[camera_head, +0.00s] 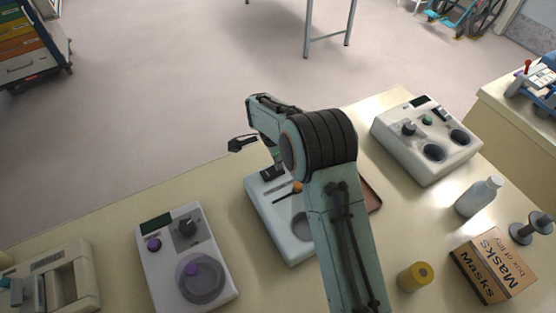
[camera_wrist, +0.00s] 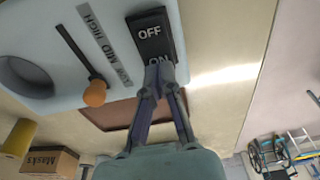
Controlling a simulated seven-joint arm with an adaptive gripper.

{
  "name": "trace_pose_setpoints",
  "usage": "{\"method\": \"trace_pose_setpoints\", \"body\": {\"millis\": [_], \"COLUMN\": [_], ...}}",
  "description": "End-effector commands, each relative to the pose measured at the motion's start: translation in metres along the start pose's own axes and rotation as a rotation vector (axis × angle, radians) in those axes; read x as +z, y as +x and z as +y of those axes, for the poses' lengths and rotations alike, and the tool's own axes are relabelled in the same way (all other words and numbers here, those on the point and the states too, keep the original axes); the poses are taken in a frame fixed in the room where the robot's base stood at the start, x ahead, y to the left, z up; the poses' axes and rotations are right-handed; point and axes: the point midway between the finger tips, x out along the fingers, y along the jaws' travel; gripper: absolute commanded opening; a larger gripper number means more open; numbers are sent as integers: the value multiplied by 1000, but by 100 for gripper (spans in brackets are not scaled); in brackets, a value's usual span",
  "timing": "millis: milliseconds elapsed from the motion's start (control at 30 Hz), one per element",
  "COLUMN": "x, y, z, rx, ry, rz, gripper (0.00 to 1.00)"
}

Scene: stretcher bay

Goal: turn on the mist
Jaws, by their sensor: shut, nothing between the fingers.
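A pale blue-white device (camera_head: 265,199) stands in the middle of the table, partly hidden by my arm. In the wrist view, its black rocker switch (camera_wrist: 151,35) reads OFF at the far end and ON at the near end. A slider with an orange knob (camera_wrist: 95,93) sits beside a LOW–MID–HIGH strip (camera_wrist: 97,35), with the knob by LOW. My gripper (camera_wrist: 158,72) is shut and empty, its fingertips over the ON end. I cannot tell whether they touch it or which way the rocker is tilted. The fingertips are mostly hidden in the head view.
A device with purple knobs (camera_head: 170,281) stands left, and another with two dark wells (camera_head: 410,160) stands right. A brown tray (camera_head: 373,194) lies beside the middle device. A white bottle (camera_head: 474,199), yellow roll (camera_head: 414,278) and masks box (camera_head: 488,272) are at right.

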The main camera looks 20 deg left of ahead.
Motion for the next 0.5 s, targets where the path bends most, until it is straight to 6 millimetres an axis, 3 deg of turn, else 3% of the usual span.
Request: {"method": "trace_pose_setpoints", "body": {"millis": [500], "x": [0], "y": [5], "z": [0], "rx": [2], "ry": [-1], "rz": [-66], "gripper": [0]}}
